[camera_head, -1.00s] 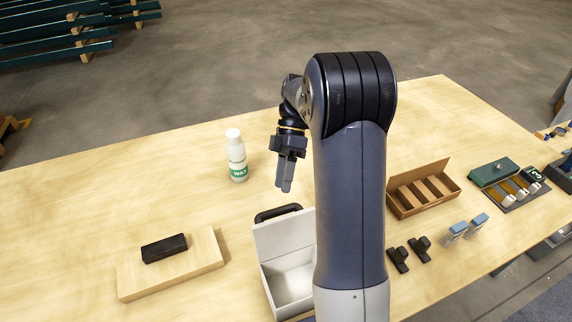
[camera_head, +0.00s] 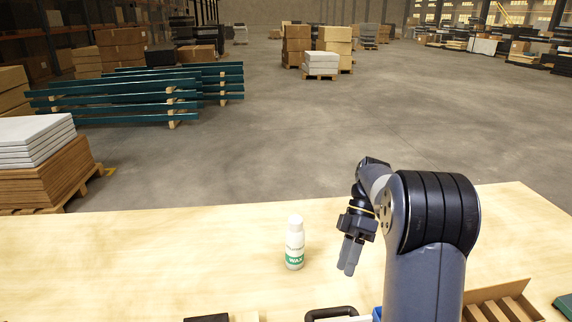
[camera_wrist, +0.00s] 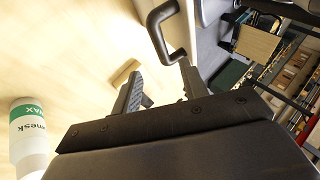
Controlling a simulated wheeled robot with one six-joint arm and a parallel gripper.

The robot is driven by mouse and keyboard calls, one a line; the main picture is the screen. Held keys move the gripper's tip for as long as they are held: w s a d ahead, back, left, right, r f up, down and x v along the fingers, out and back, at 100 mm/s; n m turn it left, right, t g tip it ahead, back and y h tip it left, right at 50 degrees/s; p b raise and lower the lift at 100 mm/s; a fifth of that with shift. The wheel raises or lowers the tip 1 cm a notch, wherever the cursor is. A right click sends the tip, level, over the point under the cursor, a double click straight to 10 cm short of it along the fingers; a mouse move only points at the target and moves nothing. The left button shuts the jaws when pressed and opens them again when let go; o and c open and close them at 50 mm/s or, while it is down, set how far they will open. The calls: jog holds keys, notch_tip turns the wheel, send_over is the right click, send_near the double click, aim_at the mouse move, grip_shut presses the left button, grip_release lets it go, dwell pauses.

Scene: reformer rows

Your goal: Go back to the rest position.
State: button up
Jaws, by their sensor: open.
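My gripper (camera_head: 350,256) hangs above the wooden table (camera_head: 150,262) in the head view, to the right of the white wax bottle. Its fingers point down and nothing is between them. In the wrist view the two fingers (camera_wrist: 158,84) stand apart and empty. The wax bottle (camera_head: 295,244) stands upright on the table, apart from the gripper; it also shows at the left edge of the wrist view (camera_wrist: 28,135).
A black handle (camera_head: 331,313), a dark block (camera_head: 207,318) and a brown divided box (camera_head: 503,303) show along the bottom edge of the head view. Beyond the table is open concrete floor, with teal beams (camera_head: 120,97) and stacked boards (camera_head: 40,172) at the left.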

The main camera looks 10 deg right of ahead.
jog(key=p+x, duration=0.1)
jog(key=x, duration=0.9)
jog(key=shift+s+a+f, duration=0.1)
jog(key=shift+s+f, duration=0.05)
jog(key=shift+s, duration=0.1)
